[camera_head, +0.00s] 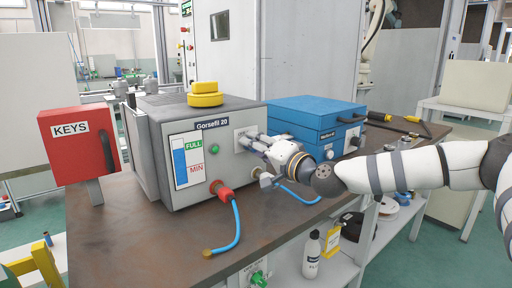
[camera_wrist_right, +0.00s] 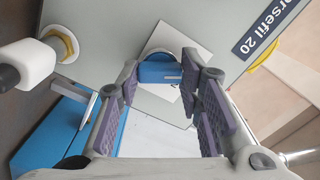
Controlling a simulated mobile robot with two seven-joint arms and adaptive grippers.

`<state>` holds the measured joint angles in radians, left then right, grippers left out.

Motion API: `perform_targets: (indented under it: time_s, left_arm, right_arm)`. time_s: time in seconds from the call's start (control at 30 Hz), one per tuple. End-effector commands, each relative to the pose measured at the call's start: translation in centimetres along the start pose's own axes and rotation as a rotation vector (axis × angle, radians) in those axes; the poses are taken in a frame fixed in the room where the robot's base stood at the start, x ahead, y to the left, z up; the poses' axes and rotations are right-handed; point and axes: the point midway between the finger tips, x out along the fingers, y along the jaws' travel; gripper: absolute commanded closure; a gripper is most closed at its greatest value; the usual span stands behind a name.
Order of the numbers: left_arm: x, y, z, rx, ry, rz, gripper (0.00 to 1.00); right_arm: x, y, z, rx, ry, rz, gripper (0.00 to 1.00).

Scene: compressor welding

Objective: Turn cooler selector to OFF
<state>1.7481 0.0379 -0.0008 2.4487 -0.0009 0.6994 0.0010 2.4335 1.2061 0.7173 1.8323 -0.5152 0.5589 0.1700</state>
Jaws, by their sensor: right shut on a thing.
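The cooler (camera_head: 150,165) is a grey box labelled "Gorsefil 20" on the workbench. A white selector plate (camera_head: 240,136) sits at the right of its front panel, partly covered by my right gripper (camera_head: 250,142). In the right wrist view the selector knob (camera_wrist_right: 160,71) is blue with a light pointer line, set on a round base over a white plate. My right gripper (camera_wrist_right: 161,80) has its fingers on either side of the knob and is shut on it. The lettering around the knob cannot be read. My left gripper is not in view.
A blue box unit (camera_head: 315,112) stands close on the right. A red hose fitting (camera_head: 224,193) with a blue hose (camera_head: 238,228) sticks out below the panel. A red KEYS box (camera_head: 75,148) stands at left; a white bottle (camera_head: 311,253) is on the lower shelf.

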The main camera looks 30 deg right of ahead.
Motion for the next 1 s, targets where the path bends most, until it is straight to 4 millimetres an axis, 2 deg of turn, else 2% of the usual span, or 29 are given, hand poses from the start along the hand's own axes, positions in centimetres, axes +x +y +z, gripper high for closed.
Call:
perform_targets:
  time_s: [0.1, 0.13, 0.2, 0.47, 0.57, 0.67, 0.8, 1.0]
  left_arm:
    - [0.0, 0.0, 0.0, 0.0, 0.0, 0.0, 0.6]
    - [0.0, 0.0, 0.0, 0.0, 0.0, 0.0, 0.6]
    - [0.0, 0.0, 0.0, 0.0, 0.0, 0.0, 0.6]
    - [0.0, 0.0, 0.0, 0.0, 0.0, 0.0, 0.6]
    - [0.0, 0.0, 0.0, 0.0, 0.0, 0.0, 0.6]
    - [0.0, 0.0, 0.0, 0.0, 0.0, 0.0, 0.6]
    - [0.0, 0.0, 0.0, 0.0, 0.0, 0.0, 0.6]
    - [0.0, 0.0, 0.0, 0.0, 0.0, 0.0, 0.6]
  right_arm:
    - [0.0, -0.1, -0.2, -0.003, 0.004, -0.002, 0.95]
    - [0.0, -0.1, -0.2, -0.003, 0.004, -0.002, 0.62]
    - [0.0, -0.1, -0.1, -0.002, 0.004, -0.002, 0.47]
    - [0.0, 0.0, -0.1, -0.001, 0.002, -0.001, 0.47]
    - [-0.6, 0.0, -0.2, 0.001, 0.003, 0.0, 0.47]
    - [-2.7, 0.0, -0.2, 0.005, 0.005, -0.002, 0.47]
    - [-6.6, -0.2, -0.2, 0.011, 0.008, -0.006, 0.47]
    - [-10.3, 0.1, 0.0, 0.012, 0.004, 0.0, 0.47]
